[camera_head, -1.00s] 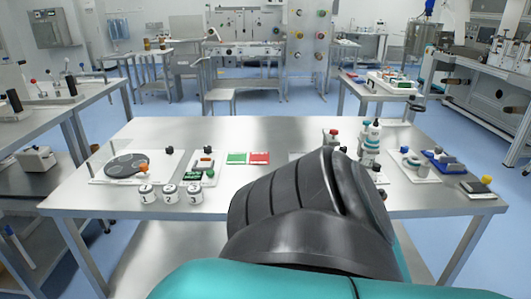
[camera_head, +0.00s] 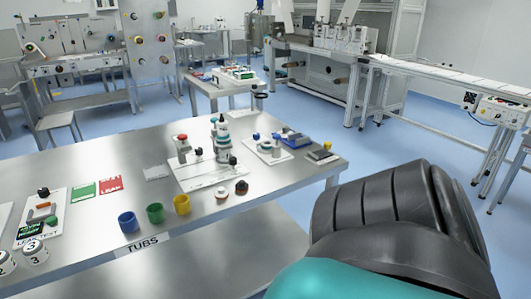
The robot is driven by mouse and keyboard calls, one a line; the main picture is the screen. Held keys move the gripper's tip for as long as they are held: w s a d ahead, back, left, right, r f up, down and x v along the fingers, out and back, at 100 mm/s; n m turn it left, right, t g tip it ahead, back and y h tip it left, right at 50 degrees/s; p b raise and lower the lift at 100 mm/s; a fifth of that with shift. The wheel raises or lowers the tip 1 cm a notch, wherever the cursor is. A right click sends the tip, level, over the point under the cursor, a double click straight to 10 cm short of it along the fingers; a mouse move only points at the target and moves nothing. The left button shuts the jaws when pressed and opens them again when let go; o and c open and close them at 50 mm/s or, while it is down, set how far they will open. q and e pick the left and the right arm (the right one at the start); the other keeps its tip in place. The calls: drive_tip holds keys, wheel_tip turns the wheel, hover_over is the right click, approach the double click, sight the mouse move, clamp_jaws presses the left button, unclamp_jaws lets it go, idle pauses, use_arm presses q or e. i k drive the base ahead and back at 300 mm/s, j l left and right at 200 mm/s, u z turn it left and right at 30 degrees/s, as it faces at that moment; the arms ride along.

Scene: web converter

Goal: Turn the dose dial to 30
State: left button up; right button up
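A dosing unit with a white and teal bottle-shaped body (camera_head: 221,140) stands upright on a white base plate (camera_head: 205,178) on the steel table. A small black knob (camera_head: 232,160) shows at the unit's front right; I cannot tell whether it is the dose dial, and no scale or number is readable. A red-topped post (camera_head: 183,142) stands at the plate's left. A black and teal link of my own arm fills the lower right, apart from the unit in the picture. Neither gripper shows.
Blue (camera_head: 128,222), green (camera_head: 155,213) and yellow (camera_head: 182,204) tubs stand along the front edge by the TUBS label. Two small knobbed pieces (camera_head: 222,192) lie before the plate. Green (camera_head: 84,193) and red (camera_head: 111,184) cards lie left. Bare steel tabletop (camera_head: 120,150) lies behind.

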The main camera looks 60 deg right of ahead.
sight(198, 150)
drive_tip(key=z, duration=1.65)
drive_tip(key=i+l+u, duration=0.1)
drive_tip(key=i+l, duration=0.35)
drive_tip(key=i+l+u, duration=0.1)
drive_tip(key=i+l, duration=0.35)
drive_tip(key=l, duration=0.2)
